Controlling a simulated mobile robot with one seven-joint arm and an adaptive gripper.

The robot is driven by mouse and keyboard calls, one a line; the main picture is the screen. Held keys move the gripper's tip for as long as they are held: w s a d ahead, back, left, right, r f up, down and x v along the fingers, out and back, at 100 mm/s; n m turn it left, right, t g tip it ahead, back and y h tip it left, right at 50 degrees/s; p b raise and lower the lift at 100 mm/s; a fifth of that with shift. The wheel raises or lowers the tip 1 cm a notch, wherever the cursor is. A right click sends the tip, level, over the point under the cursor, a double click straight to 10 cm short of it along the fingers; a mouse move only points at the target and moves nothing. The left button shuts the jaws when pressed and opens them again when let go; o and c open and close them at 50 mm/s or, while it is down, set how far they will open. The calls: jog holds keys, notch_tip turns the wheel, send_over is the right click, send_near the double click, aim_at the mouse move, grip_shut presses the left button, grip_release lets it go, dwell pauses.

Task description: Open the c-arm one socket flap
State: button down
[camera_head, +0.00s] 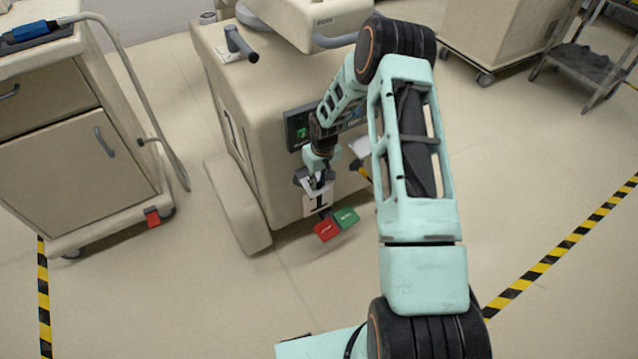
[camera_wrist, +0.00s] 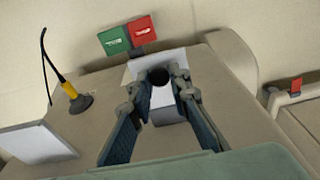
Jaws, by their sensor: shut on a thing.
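The c-arm one unit is a beige cart body (camera_head: 265,120) standing left of my arm. A white plate marked 1 (camera_head: 318,204) is low on its front, and a white plate also shows around the fingertips in the wrist view (camera_wrist: 150,60). My gripper (camera_head: 315,179) is at this plate; in the wrist view its fingers (camera_wrist: 160,78) straddle a dark round part and a pale piece. The gripper is shut on what looks like the socket flap. The fingers hide much of the held piece, and how far the flap is open cannot be told.
A green block (camera_head: 346,217) and a red block (camera_head: 325,231) are just below the plate. A yellow and black cable plug (camera_wrist: 75,100) is on the cart front beside the gripper. A drawer cart (camera_head: 75,150) stands left.

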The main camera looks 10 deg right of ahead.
aim_at(319, 184)
jog(key=shift+w+a+r+g, duration=0.1)
jog(key=shift+w+r+g, duration=0.15)
jog(key=shift+g, duration=0.15)
dwell(0.3)
jog(key=c, duration=1.8)
grip_release()
jog(key=r, duration=1.2)
jog(key=shift+s, duration=0.35)
jog(key=shift+c, duration=0.7)
